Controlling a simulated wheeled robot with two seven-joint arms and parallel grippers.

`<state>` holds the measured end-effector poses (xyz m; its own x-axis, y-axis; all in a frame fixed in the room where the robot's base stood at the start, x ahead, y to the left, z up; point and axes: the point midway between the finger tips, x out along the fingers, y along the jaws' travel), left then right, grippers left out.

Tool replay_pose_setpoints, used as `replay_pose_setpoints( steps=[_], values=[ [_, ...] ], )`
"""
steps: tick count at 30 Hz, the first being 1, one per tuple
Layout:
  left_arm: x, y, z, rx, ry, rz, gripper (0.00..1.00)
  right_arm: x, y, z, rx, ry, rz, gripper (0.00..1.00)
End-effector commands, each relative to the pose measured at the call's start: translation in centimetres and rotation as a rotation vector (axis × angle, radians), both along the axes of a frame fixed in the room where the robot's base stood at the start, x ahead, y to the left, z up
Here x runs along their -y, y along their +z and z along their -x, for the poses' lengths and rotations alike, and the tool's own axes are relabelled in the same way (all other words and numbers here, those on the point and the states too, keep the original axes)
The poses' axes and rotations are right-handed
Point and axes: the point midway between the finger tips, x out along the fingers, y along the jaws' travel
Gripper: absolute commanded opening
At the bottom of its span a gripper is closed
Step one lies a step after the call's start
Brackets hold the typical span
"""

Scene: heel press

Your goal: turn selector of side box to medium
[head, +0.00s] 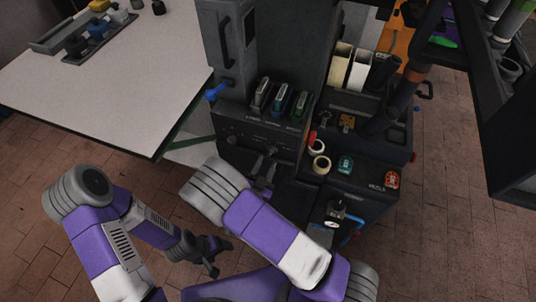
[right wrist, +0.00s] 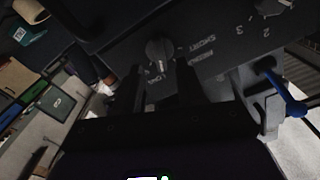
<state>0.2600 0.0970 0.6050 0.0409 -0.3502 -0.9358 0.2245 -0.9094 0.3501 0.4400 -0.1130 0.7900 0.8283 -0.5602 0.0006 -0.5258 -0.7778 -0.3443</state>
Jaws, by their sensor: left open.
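The side box (head: 250,138) is a dark cabinet with a lettered front panel, near the middle of the head view. In the right wrist view its panel appears upside down. A dark round selector knob (right wrist: 159,46) shows there, with a LOW label below it; its exact setting is unclear. My right gripper (head: 265,172) is in front of the panel. In the right wrist view its dark fingers (right wrist: 160,82) are apart, with the knob beyond and between their tips; contact cannot be told. My left gripper (head: 213,256) is open and empty, low over the floor, away from the box.
Another knob (right wrist: 271,8) with numbers sits on the panel. A blue-handled lever (head: 216,92) sticks out at the box's left side. A white table (head: 110,85) stands left. Tape rolls (head: 320,164) and bins stand right of the box.

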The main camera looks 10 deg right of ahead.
Motion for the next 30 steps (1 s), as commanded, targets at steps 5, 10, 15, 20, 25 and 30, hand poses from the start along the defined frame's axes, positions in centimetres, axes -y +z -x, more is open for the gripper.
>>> replay_pose_setpoints(
  steps=[5, 10, 15, 20, 25, 30],
  values=[
    [0.0, -0.5, 0.0, 0.001, 0.0, 0.0, 0.74, 1.4, -0.1, -2.0, 0.0, -0.003, 0.0, 0.39],
    [0.0, -0.5, 0.0, 0.001, 0.0, 0.0, 0.74, 1.9, 0.0, -2.8, 0.001, 0.0, 0.001, 0.39],
    [0.0, -0.5, -0.1, 0.001, 0.0, 0.0, 0.74, 2.0, 0.0, -2.9, -0.001, 0.0, 0.001, 0.39],
    [0.0, -0.5, -0.1, 0.001, 0.0, 0.0, 0.74, 1.9, 0.0, -2.8, -0.001, 0.0, 0.001, 0.26],
    [0.0, -0.5, -0.1, 0.001, 0.0, 0.0, 0.74, 1.9, 0.0, -2.8, -0.001, 0.0, 0.001, 0.0],
    [0.0, -0.5, 0.0, 0.001, 0.0, 0.0, 0.74, 1.9, 0.0, -2.8, -0.001, 0.0, 0.002, 0.0]
  ],
)
